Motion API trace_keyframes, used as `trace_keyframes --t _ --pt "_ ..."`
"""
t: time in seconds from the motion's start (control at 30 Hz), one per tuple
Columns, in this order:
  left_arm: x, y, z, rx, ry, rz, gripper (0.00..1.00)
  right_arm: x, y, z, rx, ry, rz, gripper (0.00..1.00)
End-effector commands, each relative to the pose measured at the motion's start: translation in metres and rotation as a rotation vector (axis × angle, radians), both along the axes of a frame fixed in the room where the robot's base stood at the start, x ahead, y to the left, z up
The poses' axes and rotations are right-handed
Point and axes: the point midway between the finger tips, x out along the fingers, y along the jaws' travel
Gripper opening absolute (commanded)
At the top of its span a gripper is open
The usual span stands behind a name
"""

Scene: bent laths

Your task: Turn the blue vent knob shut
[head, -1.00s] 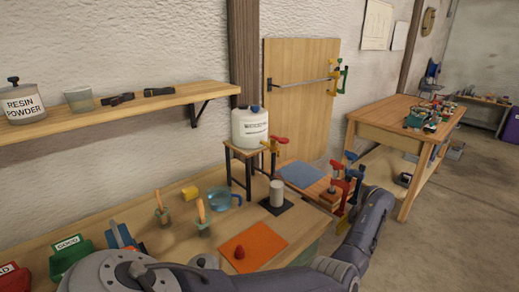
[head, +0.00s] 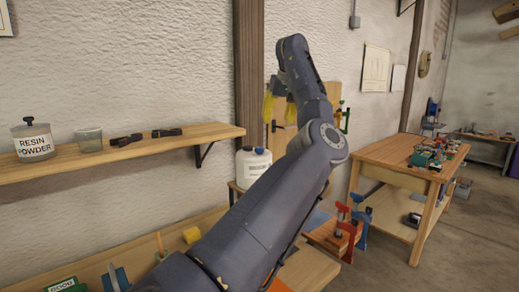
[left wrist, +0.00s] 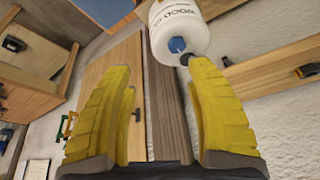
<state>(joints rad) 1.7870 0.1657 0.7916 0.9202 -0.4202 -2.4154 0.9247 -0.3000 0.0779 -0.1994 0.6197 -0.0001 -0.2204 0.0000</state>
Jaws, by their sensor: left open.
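The white jug (head: 252,167) stands on a small wooden stand, partly behind my left arm in the head view. The blue vent knob (head: 259,150) sits on top of it beside a dark cap. In the left wrist view the jug (left wrist: 180,22) is at the top, with the blue knob (left wrist: 177,45) facing the camera, ahead of and between the finger tips. My left gripper (head: 279,106), with yellow fingers, is raised above the jug and points down. It is open and empty, apart from the knob; the fingers (left wrist: 155,75) are wide apart. My right gripper is not visible.
A wall shelf (head: 120,147) with a resin powder jar (head: 33,142) is at left. A wooden post (head: 247,70) and upright board are behind the gripper. My arm hides much of the bench.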

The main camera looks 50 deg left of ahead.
Motion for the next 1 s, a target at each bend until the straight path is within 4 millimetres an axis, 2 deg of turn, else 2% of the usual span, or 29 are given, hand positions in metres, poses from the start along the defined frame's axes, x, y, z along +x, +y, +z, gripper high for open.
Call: trace_keyframes --t 0.1,0.2,0.37,0.57,1.0 --pt "-0.019 0.018 0.019 -0.019 -0.033 0.037 0.55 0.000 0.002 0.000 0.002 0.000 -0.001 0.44" --pt "-0.027 0.025 0.026 -0.028 -0.047 0.052 0.55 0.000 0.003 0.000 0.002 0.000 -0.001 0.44" --pt "-0.030 0.032 0.022 -0.032 -0.052 0.062 0.55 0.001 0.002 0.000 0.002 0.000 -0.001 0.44" --pt "-0.026 0.042 -0.005 -0.031 -0.050 0.064 0.55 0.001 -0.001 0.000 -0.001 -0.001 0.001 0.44" --pt "-0.014 0.070 -0.079 -0.030 -0.048 0.061 0.55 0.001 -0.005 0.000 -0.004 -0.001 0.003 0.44"
